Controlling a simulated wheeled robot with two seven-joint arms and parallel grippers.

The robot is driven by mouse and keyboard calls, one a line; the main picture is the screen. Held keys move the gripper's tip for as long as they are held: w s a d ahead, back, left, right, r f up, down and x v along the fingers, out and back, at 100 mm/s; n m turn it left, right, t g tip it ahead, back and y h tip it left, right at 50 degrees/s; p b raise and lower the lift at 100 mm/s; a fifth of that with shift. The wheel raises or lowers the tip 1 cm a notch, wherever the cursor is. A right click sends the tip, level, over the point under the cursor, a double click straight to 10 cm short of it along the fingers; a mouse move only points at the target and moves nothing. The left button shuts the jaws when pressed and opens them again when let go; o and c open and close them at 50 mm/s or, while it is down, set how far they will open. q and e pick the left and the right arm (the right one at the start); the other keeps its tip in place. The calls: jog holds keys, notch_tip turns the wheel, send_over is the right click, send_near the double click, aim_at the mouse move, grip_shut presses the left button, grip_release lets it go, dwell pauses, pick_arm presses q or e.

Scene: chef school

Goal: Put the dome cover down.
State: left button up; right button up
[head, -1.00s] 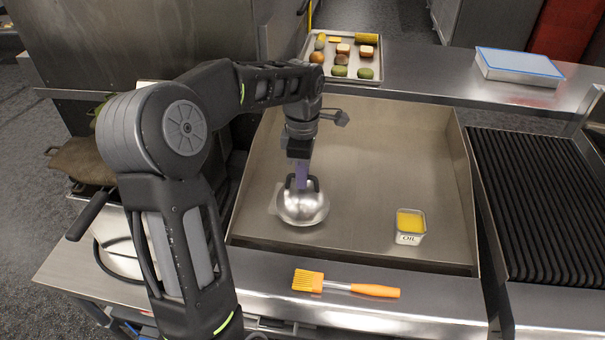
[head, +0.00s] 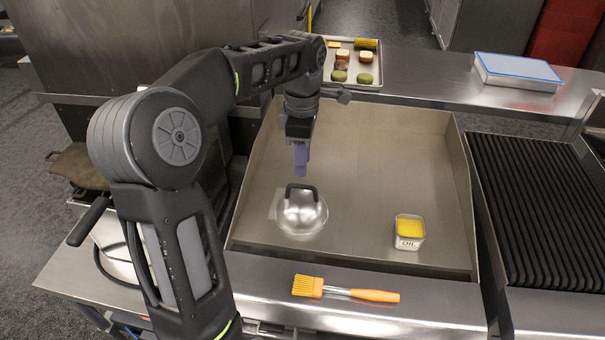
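The dome cover (head: 302,213) is a shiny metal dome with a black handle on top. It sits on the flat metal griddle (head: 370,190), on its left side toward the front. My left gripper (head: 300,172) is above and behind the handle, apart from it, with its purple fingers pointing down. Nothing shows in its fingers; the gap between them cannot be made out from this angle. My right gripper is not in view.
An oil tin (head: 409,231) stands on the griddle at front right. A brush with an orange handle (head: 345,290) lies on the front ledge. A food tray (head: 355,72) and a blue-topped box (head: 517,68) are on the back counter. A ribbed grill (head: 540,200) is at right.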

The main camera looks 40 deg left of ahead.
pick_arm(q)
notch_tip(320, 180, up, 7)
jog(key=p, duration=0.4)
jog(key=shift+f, duration=0.15)
jog(key=shift+f, duration=0.1)
dwell(0.4)
